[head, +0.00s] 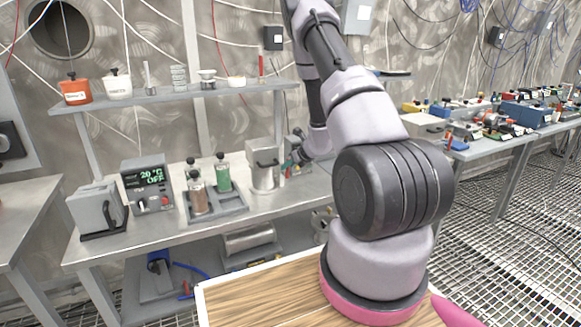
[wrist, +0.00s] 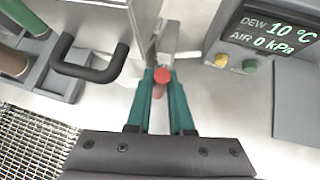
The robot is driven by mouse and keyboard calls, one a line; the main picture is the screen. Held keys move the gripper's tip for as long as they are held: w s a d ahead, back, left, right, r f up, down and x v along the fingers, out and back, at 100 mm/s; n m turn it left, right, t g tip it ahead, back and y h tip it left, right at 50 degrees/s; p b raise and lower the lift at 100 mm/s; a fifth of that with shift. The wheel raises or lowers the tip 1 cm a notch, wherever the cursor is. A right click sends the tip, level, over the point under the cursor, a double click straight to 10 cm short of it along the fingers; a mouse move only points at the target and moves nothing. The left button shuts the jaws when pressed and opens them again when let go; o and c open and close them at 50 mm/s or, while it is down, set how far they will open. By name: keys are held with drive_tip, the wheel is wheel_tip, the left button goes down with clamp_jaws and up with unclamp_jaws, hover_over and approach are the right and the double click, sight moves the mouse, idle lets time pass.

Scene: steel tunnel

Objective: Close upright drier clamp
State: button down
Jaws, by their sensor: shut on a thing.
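My gripper (wrist: 161,77) has green fingers, shut on a red-tipped handle (wrist: 160,72) that appears to belong to the clamp. The handle stands between the fingertips, in front of a grey metal upright. The rest of the clamp is mostly hidden, so I cannot tell whether it is latched. A light grey box with a black handle, apparently the drier (head: 264,168), stands on the bench, and its black handle (wrist: 90,62) is left of my fingers in the wrist view. In the head view my gripper (head: 288,166) is just right of this box, partly hidden.
A display panel (wrist: 275,35) reading dew 10 °C and air 0 kPa is close on the right in the wrist view. A tray with bottles (head: 215,206) stands left of the drier. A shelf (head: 185,94) runs above the bench (head: 165,232).

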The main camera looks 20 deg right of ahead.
drive_tip(key=shift+a+h, duration=0.2)
drive_tip(key=shift+h, duration=0.2)
drive_tip(key=shift+n, duration=0.3)
drive_tip(key=c, duration=0.8)
unclamp_jaws()
drive_tip(key=v, duration=1)
drive_tip(key=shift+s+r, duration=0.25)
drive_tip(key=shift+s, duration=0.05)
